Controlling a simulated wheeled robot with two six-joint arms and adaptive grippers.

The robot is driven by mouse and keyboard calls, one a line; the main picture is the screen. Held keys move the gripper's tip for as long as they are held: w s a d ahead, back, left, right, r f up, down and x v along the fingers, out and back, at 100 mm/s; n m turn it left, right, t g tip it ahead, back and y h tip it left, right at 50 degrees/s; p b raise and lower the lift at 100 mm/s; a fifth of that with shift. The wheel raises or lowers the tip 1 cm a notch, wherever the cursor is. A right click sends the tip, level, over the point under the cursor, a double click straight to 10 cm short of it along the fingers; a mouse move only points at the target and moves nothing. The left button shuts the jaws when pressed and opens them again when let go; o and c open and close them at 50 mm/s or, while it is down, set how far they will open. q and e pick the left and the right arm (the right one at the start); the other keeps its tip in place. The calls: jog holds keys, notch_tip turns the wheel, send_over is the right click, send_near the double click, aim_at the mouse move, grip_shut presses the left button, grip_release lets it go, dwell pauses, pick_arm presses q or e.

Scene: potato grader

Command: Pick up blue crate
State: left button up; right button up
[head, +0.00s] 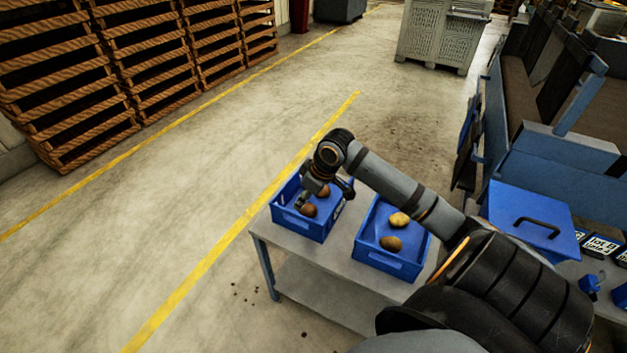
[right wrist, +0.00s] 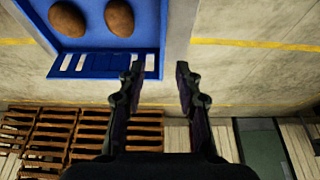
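Two blue crates stand side by side on a grey table. My left gripper is not in view.
The grey table (head: 340,262) has a lower shelf. A blue lidded box (head: 530,215) and machinery stand at the right. Wooden pallets (head: 140,60) are stacked at the left, and a pale bin (head: 440,38) stands behind.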

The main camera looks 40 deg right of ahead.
send_over(296, 217)
jog(key=f, duration=0.3)
jog(key=d+f+b, duration=0.1)
jog(key=shift+s+f, duration=0.25)
jog(key=shift+s, duration=0.05)
jog(key=x, duration=0.3)
jog(key=b+x, duration=0.1)
jog(key=x, duration=0.1)
jog(key=shift+s+f, duration=0.25)
jog(key=shift+s, duration=0.1)
jog(key=shift+f+p, duration=0.2)
jog(key=shift+p, duration=0.25)
jog(key=shift+c, duration=0.3)
grip_shut()
